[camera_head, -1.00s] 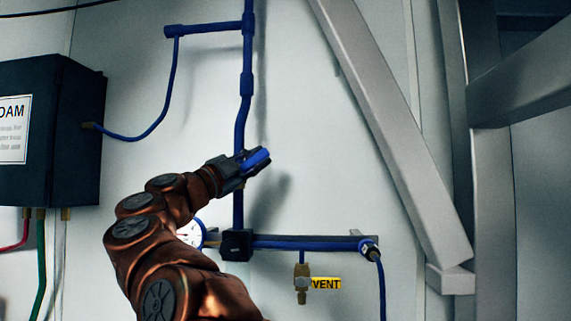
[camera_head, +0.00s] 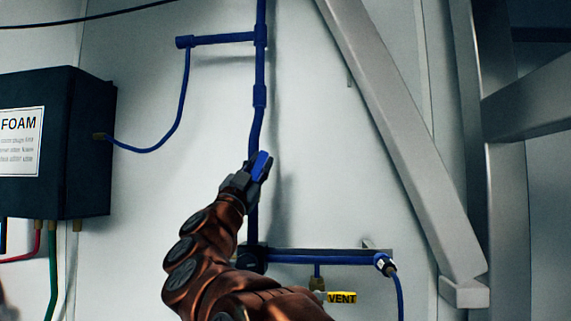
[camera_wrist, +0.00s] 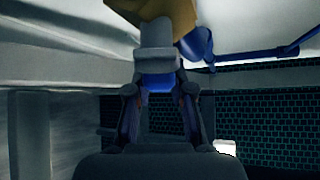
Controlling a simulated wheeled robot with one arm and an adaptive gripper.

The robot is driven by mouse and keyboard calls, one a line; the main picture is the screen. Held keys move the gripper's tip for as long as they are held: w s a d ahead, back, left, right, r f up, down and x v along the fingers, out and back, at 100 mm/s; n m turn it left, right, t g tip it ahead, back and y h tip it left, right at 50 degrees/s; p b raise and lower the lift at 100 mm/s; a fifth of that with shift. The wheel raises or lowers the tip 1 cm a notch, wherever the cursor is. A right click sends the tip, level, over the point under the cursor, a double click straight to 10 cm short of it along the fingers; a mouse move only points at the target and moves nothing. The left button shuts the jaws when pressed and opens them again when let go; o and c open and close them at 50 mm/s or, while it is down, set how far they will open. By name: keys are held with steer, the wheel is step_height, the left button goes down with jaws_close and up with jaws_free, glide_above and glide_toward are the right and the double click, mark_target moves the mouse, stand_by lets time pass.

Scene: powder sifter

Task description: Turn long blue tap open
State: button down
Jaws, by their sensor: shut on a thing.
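The long blue tap handle (camera_head: 262,163) is on the vertical blue pipe (camera_head: 256,128) on the pale wall. It stands steeply in the head view, leaning slightly right. My gripper (camera_head: 255,168) is shut on the handle, coming from below with the fingers pointing up. In the wrist view, blue handle (camera_wrist: 158,84) shows between my two fingers (camera_wrist: 160,100), and a brass-coloured part (camera_wrist: 165,14) is just beyond. The pipe behind the gripper is partly hidden, so the tap's body is unclear in the head view.
A dark FOAM box (camera_head: 60,150) hangs at left, joined by a blue hose (camera_head: 165,140). A grey diagonal beam (camera_head: 400,140) stands at right. The wall between pipe and beam is bare.

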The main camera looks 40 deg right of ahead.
steer(key=shift+w+a, duration=0.1)
stand_by(0.3)
steer(key=c, duration=1)
jaws_free()
steer(key=v, duration=1.2)
steer(key=shift+c, duration=0.3)
